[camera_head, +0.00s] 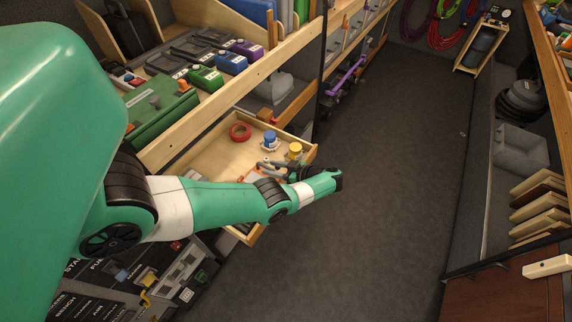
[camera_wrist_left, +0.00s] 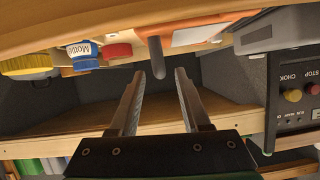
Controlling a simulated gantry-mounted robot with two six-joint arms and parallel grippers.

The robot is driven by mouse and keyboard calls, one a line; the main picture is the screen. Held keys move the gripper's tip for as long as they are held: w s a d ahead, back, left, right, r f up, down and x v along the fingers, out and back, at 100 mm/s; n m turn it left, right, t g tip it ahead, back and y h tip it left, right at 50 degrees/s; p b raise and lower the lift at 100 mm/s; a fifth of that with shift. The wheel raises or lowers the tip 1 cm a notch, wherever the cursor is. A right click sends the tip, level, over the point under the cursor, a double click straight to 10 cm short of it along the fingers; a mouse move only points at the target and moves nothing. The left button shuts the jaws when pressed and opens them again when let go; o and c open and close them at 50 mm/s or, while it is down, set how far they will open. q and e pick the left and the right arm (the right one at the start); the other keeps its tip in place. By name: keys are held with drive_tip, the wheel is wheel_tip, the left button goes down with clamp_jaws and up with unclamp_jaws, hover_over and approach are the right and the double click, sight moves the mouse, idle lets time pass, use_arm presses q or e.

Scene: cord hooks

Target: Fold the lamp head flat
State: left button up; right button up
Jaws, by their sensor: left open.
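My left arm reaches across a pulled-out wooden tray (camera_head: 213,160), and its left gripper (camera_head: 267,167) is over the tray's near right part. In the left wrist view the two dark fingers are apart, with a gap between the fingertips (camera_wrist_left: 162,75). A dark grey rounded stem (camera_wrist_left: 155,57) shows at that gap, in front of an orange item (camera_wrist_left: 190,32). I cannot tell whether it touches a finger. The orange item shows partly in the head view, beside the gripper. No lamp head is clearly recognisable. My right gripper is out of view.
A green case (camera_head: 160,110) and several labelled boxes stand on the shelf above. A control panel (camera_wrist_left: 295,95) is close at the right. The aisle floor (camera_head: 380,180) is clear.

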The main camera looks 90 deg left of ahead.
use_arm(q)
drive_tip(key=v, duration=0.5)
drive_tip(key=shift+b, duration=0.3)
drive_tip(key=shift+w+f, duration=0.1)
